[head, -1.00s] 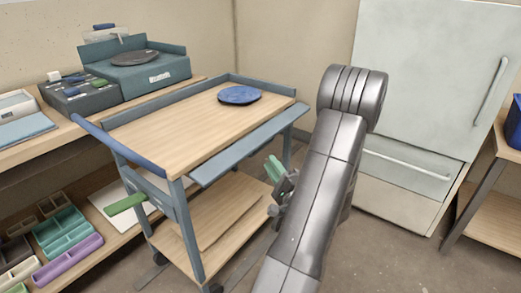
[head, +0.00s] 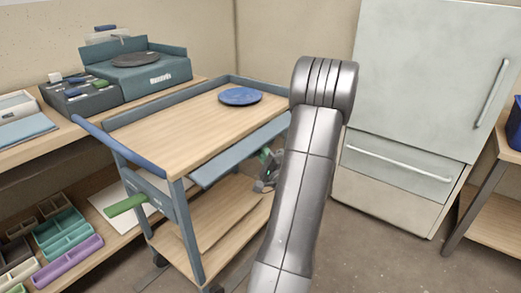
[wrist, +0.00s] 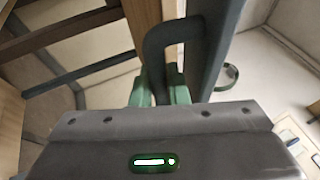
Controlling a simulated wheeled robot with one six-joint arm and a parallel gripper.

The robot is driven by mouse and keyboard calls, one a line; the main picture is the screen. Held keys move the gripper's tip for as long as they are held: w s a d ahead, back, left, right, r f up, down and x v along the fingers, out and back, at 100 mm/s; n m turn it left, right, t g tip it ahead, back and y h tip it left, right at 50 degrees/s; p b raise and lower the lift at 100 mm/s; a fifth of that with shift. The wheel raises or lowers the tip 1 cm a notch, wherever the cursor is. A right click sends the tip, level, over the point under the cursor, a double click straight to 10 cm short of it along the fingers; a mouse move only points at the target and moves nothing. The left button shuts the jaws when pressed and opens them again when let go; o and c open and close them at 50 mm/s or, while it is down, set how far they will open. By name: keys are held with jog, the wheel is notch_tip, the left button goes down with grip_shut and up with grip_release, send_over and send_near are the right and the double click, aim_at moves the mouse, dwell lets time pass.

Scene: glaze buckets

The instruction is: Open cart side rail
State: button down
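The cart (head: 185,130) has a wooden top and blue-grey edge rails. Its side rail (head: 230,157) is a long blue-grey strip along the near right side, in part hidden by my arm. My gripper (head: 267,157) is low beside this rail, partly behind my arm. In the wrist view, my gripper's green fingertips (wrist: 160,91) lie on both sides of a dark looped handle (wrist: 158,62) next to a long dark-blue strip (wrist: 213,45), which appears to be the rail. I see no clear gap between fingers and handle, but cannot tell whether they grip it.
A blue disc (head: 240,96) lies on the cart top. A pale fridge (head: 420,90) stands behind my arm to the right. A workbench (head: 35,150) runs along the left. Floor is clear at the lower right.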

jog(key=shift+d+r+g, duration=0.1)
jog(key=shift+r+g, duration=0.15)
jog(key=shift+g, duration=0.05)
jog(key=shift+s+d+r+n+g+h+p, duration=0.15)
jog(key=shift+n+g+h+p, duration=0.3)
jog(key=shift+g, duration=0.25)
jog(key=c, duration=1.7)
grip_release()
jog(key=v, duration=1.3)
jog(key=shift+s+d+p, duration=0.2)
jog(key=shift+s+p, duration=0.15)
jog(key=shift+p, duration=0.1)
